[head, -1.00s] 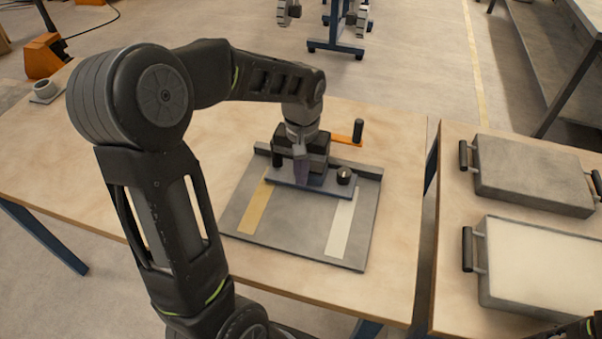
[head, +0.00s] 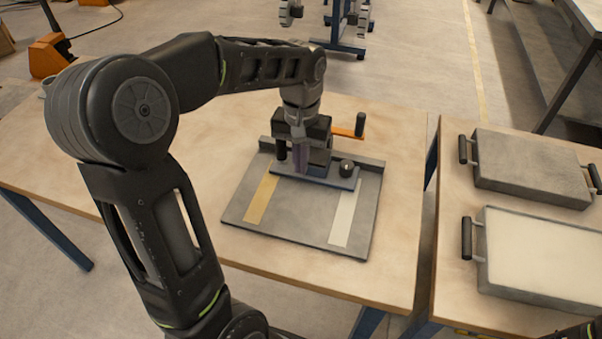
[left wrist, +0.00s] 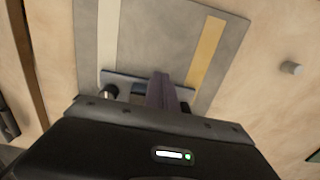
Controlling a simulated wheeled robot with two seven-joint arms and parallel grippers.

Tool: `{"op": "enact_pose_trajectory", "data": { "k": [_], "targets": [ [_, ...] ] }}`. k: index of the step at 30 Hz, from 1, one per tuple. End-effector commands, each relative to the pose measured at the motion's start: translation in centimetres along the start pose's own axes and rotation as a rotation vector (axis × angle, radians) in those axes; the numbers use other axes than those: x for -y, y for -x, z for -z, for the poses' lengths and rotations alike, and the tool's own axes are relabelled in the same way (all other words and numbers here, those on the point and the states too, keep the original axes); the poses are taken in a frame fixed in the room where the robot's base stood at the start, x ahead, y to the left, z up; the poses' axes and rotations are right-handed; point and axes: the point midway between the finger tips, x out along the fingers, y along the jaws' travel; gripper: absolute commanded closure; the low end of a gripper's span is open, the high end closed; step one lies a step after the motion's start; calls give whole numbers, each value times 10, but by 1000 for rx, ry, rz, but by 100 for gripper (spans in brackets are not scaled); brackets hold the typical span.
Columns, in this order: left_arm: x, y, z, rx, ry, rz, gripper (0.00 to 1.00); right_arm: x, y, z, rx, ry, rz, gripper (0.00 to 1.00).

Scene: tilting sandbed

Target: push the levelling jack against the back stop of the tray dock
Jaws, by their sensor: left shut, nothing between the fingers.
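The levelling jack has a blue-grey base plate (head: 333,180), a dark block body, a black knob and an orange crank arm (head: 348,132) with a black grip. It stands upright near the back of the grey tray dock (head: 298,222). The raised back stop (head: 371,164) runs behind it, partly hidden by the jack; I cannot tell whether they touch. My left gripper (head: 302,168) is shut and empty, pointing down at the jack's front side, seemingly against it. In the left wrist view the closed fingers (left wrist: 161,92) overlap the base plate (left wrist: 128,83). My right gripper is out of view.
The dock carries a yellow strip (head: 262,199) and a white strip (head: 343,220). A second table on the right holds two grey trays (head: 530,168) with black handles. Bare wood lies around the dock.

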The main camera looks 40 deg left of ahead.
Motion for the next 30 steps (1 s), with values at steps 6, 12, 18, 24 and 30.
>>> {"op": "enact_pose_trajectory", "data": {
  "k": [6, 12, 18, 24, 30],
  "targets": [
    [0, 37, 0, -1, 0, -1, 100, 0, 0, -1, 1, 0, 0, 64],
    [0, 48, -1, 2, 0, -1, 100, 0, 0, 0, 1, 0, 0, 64],
    [0, 48, -1, 2, 0, -1, 100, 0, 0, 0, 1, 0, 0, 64],
    [2, 52, -1, 4, 5, 0, 86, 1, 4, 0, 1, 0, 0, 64],
    [7, 62, -3, 29, 17, 6, 70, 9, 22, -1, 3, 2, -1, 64]
  ]
}}
